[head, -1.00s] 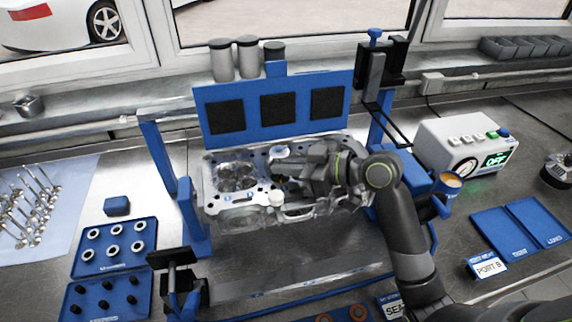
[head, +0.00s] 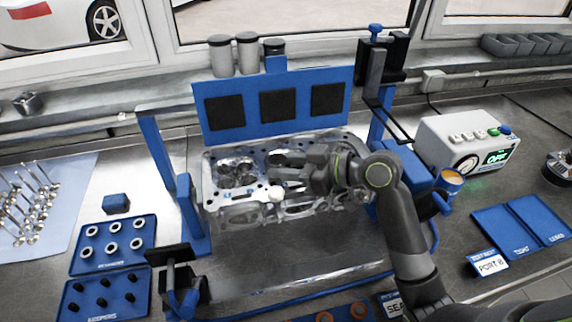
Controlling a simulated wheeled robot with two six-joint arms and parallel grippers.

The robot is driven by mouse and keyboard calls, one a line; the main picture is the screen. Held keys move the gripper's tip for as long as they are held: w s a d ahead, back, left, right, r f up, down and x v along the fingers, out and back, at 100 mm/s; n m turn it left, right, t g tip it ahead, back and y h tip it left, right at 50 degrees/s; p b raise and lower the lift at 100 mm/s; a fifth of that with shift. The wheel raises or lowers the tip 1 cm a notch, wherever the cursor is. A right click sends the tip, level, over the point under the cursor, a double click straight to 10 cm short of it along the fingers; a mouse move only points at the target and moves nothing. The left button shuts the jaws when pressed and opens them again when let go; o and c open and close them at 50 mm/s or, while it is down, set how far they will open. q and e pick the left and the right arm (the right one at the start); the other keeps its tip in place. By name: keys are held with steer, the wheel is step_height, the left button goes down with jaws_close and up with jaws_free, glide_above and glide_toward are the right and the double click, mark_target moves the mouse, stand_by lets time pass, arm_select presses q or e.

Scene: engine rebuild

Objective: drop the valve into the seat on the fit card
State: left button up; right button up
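My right gripper (head: 278,167) is low over the middle of the metal cylinder head (head: 235,200), pointing left. Its fingers are small and grey against the grey metal, so I cannot tell whether they are apart or hold a valve. Several valves (head: 37,205) lie on a pale sheet at the far left. A card marked "SEA", partly cut off by my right arm (head: 392,306), lies at the bottom edge; I cannot tell whether it is the fit card. No seat on it is visible. My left gripper is not in view.
The cylinder head sits in a blue stand (head: 190,215) with a blue panel (head: 277,104) behind it. Blue trays of rings (head: 113,245) and small black parts (head: 103,297) lie left. A tester box (head: 465,140) and blue trays (head: 520,230) stand right.

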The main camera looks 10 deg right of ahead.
steer(key=shift+d, duration=0.1)
stand_by(0.3)
steer(key=shift+s+d+r, duration=0.1)
steer(key=shift+s+d, duration=0.25)
steer(key=shift+d, duration=0.15)
steer(key=b+v, duration=0.2)
steer(key=v, duration=1.4)
steer(key=shift+r, duration=0.1)
